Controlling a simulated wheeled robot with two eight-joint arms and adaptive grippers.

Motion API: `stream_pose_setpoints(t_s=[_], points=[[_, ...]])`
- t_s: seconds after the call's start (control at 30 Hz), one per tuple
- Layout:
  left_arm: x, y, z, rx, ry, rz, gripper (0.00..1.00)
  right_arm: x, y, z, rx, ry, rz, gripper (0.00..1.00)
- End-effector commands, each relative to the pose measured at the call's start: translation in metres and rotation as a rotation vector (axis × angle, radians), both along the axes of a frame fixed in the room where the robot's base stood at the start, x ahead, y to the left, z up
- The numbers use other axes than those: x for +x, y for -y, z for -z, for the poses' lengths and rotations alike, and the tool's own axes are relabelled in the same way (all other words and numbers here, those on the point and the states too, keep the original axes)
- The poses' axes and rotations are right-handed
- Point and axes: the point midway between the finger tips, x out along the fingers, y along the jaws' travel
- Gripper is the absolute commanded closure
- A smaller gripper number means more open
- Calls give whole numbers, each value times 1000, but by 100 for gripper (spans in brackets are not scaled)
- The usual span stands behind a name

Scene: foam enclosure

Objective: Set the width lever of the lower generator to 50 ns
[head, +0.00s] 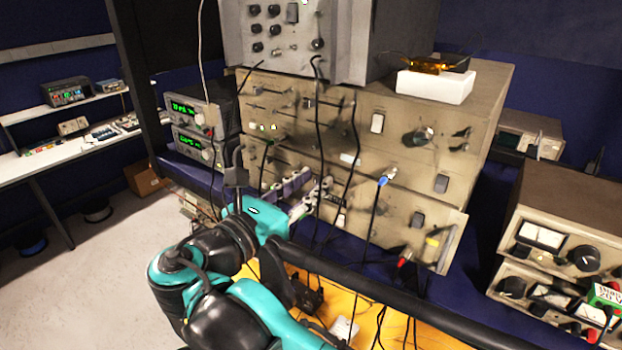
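A stack of worn beige instrument units stands in the middle, with knobs, switches and small levers on its front panels. The lower generator appears to be the lower beige panel (388,206). I cannot make out its width lever or its markings; my gripper and cables cover part of its left half.
Black cables hang across the panels, and a blue plug (383,181) sits in the lower one. Two power supplies (195,113) with green displays stand left of the stack. Beige meter units (565,235) stand at right. A dark bar crosses the foreground.

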Motion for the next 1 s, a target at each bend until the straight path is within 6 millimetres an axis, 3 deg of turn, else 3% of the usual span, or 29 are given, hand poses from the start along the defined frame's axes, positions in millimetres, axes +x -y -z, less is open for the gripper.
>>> stream_pose_setpoints(t_s=[0.3, 0.4, 0.43, 0.67, 1.0], points=[[0, 0, 0, 0, 0, 0, 72, 3, 2, 0, 0, 0, -1, 72], [0, 0, 0, 0, 0, 0, 72, 3, 2, 0, 0, 0, 0, 98], [0, 0, 0, 0, 0, 0, 72, 3, 2, 0, 0, 0, 0, 100], [0, 0, 0, 0, 0, 0, 72, 4, 1, 0, 0, 0, 0, 100], [0, 0, 3, 0, 0, 0, 72, 18, -18, 0, 0, 0, -2, 100]])
